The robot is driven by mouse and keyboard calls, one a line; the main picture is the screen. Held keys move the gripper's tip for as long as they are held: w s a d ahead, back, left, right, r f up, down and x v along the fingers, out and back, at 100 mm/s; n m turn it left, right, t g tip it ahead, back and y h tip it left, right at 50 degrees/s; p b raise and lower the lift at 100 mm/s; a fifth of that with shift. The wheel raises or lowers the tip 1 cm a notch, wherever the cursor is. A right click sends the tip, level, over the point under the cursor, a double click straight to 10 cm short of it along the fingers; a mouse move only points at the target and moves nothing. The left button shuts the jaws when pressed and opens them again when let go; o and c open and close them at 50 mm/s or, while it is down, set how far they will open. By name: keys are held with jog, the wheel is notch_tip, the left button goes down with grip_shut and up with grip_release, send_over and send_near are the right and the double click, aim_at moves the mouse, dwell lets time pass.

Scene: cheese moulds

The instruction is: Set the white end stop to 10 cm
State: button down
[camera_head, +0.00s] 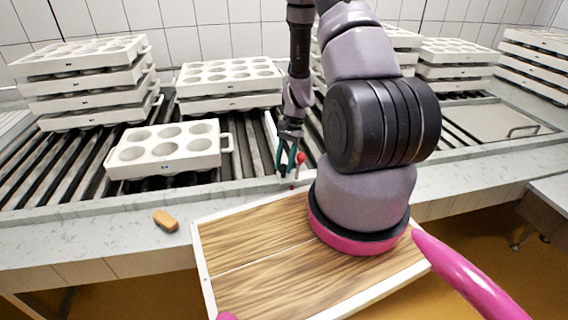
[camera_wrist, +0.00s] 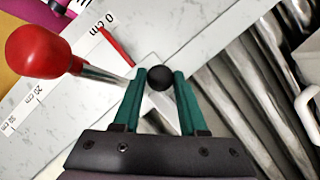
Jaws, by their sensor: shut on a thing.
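My gripper (camera_head: 287,162) reaches down at the near edge of the roller bed. In the wrist view its green fingers (camera_wrist: 159,82) are shut on a black knob (camera_wrist: 160,77), one finger on each side. The white end stop (camera_head: 270,134) shows in the head view as a narrow pale bar beside the gripper, partly hidden by it. A red ball lever (camera_head: 301,158) stands close by; its red ball (camera_wrist: 38,52) is large in the wrist view. A thin red pointer (camera_wrist: 117,47) lies beside the "0 cm" label (camera_wrist: 100,22). The "20 cm" label (camera_wrist: 40,93) is farther left; the ball and its rod hide part of the scale.
A white mould (camera_head: 164,148) lies on the rollers at left. Stacked moulds (camera_head: 88,90) and more moulds (camera_head: 230,88) stand behind. A tan block (camera_head: 165,220) lies on the counter's front edge. A white-framed wooden board (camera_head: 265,270) is in front.

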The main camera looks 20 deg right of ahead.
jog(key=shift+d, duration=0.1)
jog(key=d, duration=0.3)
jog(key=s+d, duration=0.1)
jog(key=d, duration=0.5)
jog(key=shift+s+d, duration=0.4)
jog(key=shift+c, duration=2.2)
grip_release()
jog(key=v, duration=1)
jog(key=shift+r, duration=0.35)
jog(key=shift+w+d+r, duration=0.1)
